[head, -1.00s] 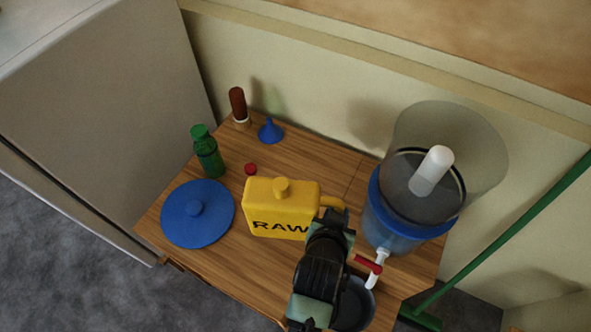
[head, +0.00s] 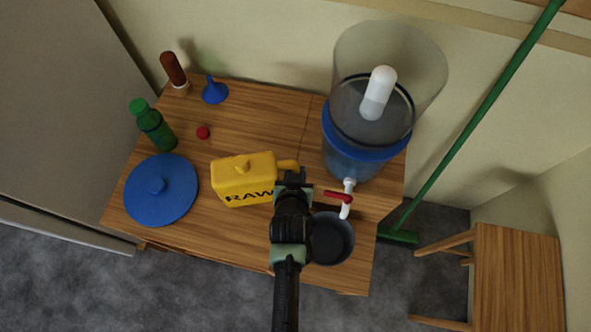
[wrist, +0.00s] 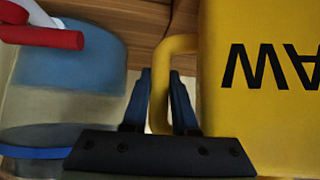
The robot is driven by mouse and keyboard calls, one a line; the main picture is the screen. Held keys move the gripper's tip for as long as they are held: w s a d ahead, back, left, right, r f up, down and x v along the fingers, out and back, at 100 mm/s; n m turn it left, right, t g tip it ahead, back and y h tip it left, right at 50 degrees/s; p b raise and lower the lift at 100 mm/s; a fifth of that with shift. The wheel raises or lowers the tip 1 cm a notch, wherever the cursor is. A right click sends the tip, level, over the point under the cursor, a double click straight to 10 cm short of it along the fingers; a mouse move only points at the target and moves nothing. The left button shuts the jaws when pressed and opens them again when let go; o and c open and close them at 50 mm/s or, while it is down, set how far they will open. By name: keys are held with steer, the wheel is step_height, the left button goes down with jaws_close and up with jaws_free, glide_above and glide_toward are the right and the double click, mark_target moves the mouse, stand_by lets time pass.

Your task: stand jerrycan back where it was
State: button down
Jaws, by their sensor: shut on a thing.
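The yellow jerrycan (head: 232,182) with black "RAW" lettering is upright at the middle of the wooden table's front half. Its handle points right, toward my gripper (head: 291,178). In the wrist view my gripper (wrist: 160,100) has its two dark fingers on either side of the yellow handle (wrist: 160,85), shut on it. The jerrycan's body (wrist: 260,80) fills the right of that view. I cannot tell whether its base touches the table or hangs just above it.
On the table (head: 262,120) stand a water dispenser (head: 350,160) with a red-lever tap (head: 338,196), a dark bowl (head: 331,240), a blue lid (head: 160,200), a green bottle (head: 155,128), a brown bottle (head: 174,70), a blue funnel (head: 214,92) and a red cap (head: 203,132). A stool (head: 515,270) stands right.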

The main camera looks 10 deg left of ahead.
steer(key=shift+f, duration=0.2)
steer(key=c, duration=0.7)
jaws_free()
